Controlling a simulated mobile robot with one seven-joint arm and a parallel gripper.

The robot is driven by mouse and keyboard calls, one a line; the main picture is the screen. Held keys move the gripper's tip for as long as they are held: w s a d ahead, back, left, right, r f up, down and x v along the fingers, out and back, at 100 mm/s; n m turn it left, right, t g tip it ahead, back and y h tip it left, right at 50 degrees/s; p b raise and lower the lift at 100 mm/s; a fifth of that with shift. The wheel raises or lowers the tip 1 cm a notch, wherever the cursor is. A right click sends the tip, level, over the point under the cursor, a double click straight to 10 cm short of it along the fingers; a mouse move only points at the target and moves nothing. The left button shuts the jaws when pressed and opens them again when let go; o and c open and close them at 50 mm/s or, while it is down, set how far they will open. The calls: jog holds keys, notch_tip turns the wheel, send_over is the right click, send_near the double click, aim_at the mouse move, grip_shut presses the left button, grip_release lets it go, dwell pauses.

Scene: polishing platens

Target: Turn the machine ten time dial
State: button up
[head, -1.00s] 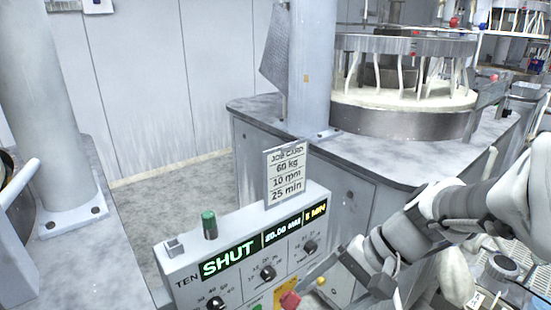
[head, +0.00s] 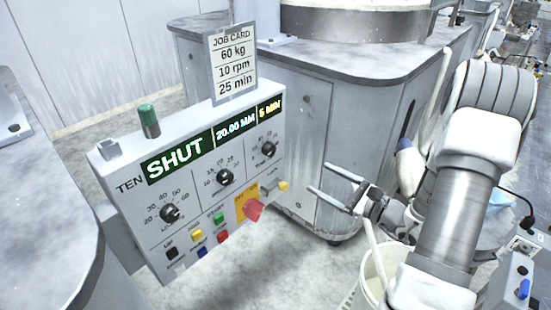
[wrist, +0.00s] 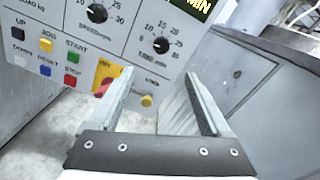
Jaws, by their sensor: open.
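The grey machine ten control panel (head: 130,238) stands left of centre in the head view, with "SHUT", "20.00 MM" and "5 MIN" lit on its display. The time dial (head: 269,149) is the rightmost of three black knobs; it also shows in the wrist view (wrist: 161,45), above the fingers. The speed dial (head: 224,177) is in the middle and the load dial (head: 169,212) at left. My gripper (head: 325,178) is open and empty, right of the panel and lower than the time dial, apart from it. The wrist view shows both fingers (wrist: 158,85) spread, pointing toward the panel's lower right.
A job card (head: 233,62) reading 60 kg, 10 rpm, 25 min stands above the panel. A red knob on a yellow plate (head: 252,207) and coloured buttons sit below the dials. A grey cabinet (head: 292,110) stands behind. A white bucket (head: 372,285) stands below my arm.

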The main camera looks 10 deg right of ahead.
aim_at(272, 150)
jog(key=b+x, duration=0.3)
jog(key=x, duration=1.4)
jog(key=shift+w+d+f, duration=0.1)
jog(key=shift+w, duration=0.2)
grip_shut()
jog(key=shift+m, duration=0.3)
